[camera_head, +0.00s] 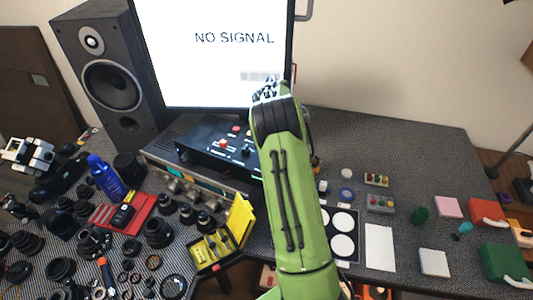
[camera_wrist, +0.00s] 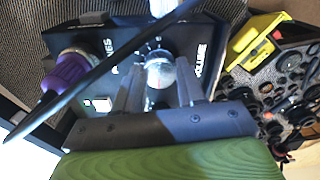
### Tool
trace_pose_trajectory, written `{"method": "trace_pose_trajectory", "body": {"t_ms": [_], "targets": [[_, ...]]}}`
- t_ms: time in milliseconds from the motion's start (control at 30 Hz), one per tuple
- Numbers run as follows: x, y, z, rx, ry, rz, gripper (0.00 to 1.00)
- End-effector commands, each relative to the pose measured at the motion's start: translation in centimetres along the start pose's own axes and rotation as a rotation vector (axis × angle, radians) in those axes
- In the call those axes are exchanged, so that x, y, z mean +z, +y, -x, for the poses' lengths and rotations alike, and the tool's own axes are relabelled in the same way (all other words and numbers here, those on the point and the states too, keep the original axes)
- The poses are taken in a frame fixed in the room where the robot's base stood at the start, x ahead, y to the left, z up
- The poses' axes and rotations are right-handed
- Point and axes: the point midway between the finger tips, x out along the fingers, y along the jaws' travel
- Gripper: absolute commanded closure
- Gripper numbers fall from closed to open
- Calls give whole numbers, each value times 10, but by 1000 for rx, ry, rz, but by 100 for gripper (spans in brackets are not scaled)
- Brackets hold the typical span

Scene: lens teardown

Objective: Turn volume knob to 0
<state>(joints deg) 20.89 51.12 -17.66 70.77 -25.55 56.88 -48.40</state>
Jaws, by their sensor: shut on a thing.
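The volume knob (camera_wrist: 160,71) is a pale, silvery round knob on a black control box (camera_wrist: 195,40), seen in the wrist view. White lettering and scale marks are printed near it; the exact setting is too small to read. My gripper (camera_wrist: 158,78) has its two grey fingers on either side of the knob, shut on it. In the head view the black box (camera_head: 205,137) stands below the monitor. There my green arm reaches over its right side and hides the gripper and the held knob.
A monitor (camera_head: 215,70) reading "NO SIGNAL" stands behind the box, with a speaker (camera_head: 110,75) at left. A yellow case (camera_head: 240,218) stands in front.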

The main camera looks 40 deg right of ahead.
Motion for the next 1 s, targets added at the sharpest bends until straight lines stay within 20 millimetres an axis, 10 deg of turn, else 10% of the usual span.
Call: {"method": "trace_pose_trajectory", "body": {"t_ms": [800, 833, 1000], "targets": [[-1, 1, 2, 5, 3, 126, 91], [-1, 1, 2, 5, 3, 126, 59], [-1, 0, 1, 3, 2, 125, 35]]}}
